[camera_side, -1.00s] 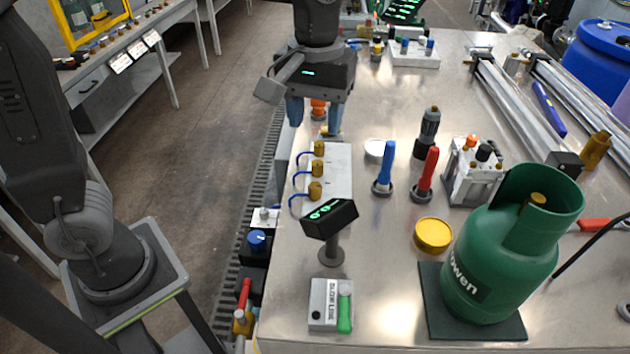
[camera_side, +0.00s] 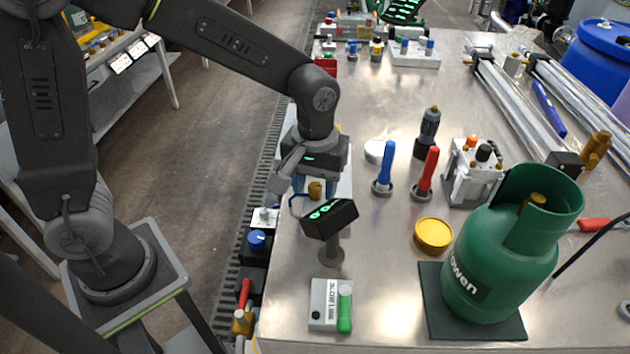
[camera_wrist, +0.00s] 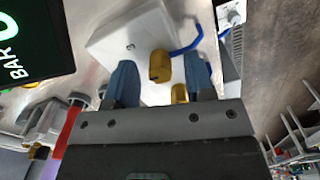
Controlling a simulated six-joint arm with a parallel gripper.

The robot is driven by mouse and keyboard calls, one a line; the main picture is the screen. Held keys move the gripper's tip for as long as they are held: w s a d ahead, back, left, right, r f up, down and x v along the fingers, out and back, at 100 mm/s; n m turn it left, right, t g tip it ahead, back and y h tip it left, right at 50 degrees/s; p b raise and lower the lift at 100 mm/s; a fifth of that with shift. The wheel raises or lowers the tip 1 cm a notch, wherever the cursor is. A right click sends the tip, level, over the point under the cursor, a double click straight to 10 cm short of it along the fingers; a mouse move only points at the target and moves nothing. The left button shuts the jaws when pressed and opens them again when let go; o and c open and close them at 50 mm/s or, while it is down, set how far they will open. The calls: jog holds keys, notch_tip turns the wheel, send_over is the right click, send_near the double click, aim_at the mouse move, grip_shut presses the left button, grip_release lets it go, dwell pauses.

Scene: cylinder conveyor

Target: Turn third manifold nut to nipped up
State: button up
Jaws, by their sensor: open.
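The white manifold block (camera_side: 344,188) lies mostly hidden under my gripper (camera_side: 315,184). One brass nut (camera_side: 314,191), nearest the black display, shows just below the gripper with its blue hose; the other nuts are hidden there. In the wrist view, my gripper (camera_wrist: 161,76) is open, with one blue finger on each side of a brass nut (camera_wrist: 160,66). A gap shows between each finger and this nut, and a blue hose runs off to its right. A second brass nut (camera_wrist: 180,93) is partly hidden behind the gripper body. The white block (camera_wrist: 118,42) fills the upper middle.
A black display with green marks (camera_side: 330,218) stands close in front of the gripper. Blue (camera_side: 385,165) and red (camera_side: 428,172) handled tools stand to the right. A yellow tin (camera_side: 433,234) and green gas cylinder (camera_side: 505,255) stand farther right.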

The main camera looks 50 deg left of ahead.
grip_shut()
dwell(0.4)
jog(key=shift+m, duration=0.3)
jog(key=m, duration=1.2)
jog(key=shift+m, duration=2.4)
